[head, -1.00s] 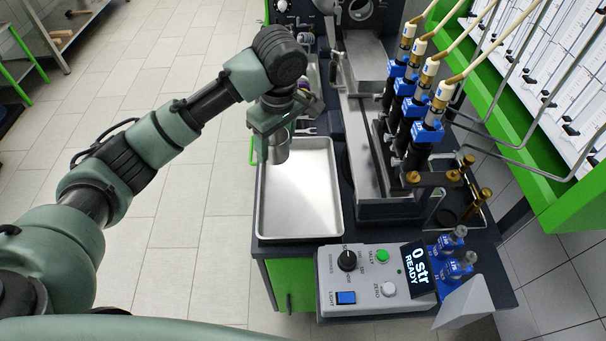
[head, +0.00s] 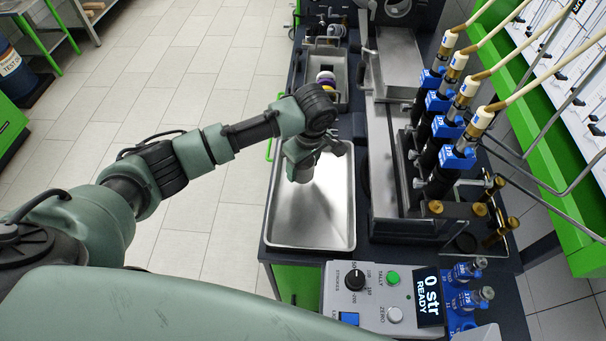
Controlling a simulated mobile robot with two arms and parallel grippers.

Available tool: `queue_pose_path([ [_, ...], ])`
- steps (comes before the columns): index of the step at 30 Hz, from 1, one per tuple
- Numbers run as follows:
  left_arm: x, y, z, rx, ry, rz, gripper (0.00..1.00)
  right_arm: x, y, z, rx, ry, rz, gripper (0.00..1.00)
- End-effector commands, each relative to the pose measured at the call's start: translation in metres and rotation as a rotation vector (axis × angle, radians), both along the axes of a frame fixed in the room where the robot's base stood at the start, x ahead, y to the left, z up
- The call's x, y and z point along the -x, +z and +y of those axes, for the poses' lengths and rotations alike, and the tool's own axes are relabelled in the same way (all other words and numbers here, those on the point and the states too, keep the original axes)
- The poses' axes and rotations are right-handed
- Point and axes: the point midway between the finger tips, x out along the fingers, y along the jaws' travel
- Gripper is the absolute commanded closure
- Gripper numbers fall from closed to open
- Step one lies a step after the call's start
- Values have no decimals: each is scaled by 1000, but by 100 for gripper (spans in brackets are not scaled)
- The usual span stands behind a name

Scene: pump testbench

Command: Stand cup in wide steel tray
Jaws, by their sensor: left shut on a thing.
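The wide steel tray (head: 318,235) lies on the dark bench top, a shallow empty pan with a raised rim. My left gripper (head: 309,158) is shut on a small grey metal cup (head: 302,171), seen from above over the far left part of the tray. The cup looks roughly upright. Its upper part is partly hidden by the gripper, and I cannot tell whether its base touches the tray. My right gripper is not in view.
A control box (head: 375,296) with a "0 str READY" display stands in front of the tray. A steel trough (head: 395,135) with blue-labelled injectors (head: 457,157) runs along the right. A smaller tray (head: 328,77) with objects lies behind. The tray's near part is clear.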

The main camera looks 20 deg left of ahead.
Motion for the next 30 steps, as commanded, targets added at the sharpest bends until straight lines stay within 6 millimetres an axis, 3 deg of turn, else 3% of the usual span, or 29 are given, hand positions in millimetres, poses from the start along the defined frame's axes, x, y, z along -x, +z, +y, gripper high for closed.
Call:
queue_pose_path([
  [4,0,-11,0,0,0,0,84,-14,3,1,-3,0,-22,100],
  [12,0,-47,0,-1,0,0,84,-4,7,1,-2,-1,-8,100],
  [24,0,-52,0,0,0,-1,84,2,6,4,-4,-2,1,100],
  [25,0,-52,0,1,-1,-2,36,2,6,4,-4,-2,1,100],
  [27,0,-52,0,1,-1,-2,20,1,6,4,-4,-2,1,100],
  [30,0,-52,0,0,-1,-1,20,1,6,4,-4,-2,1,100],
])
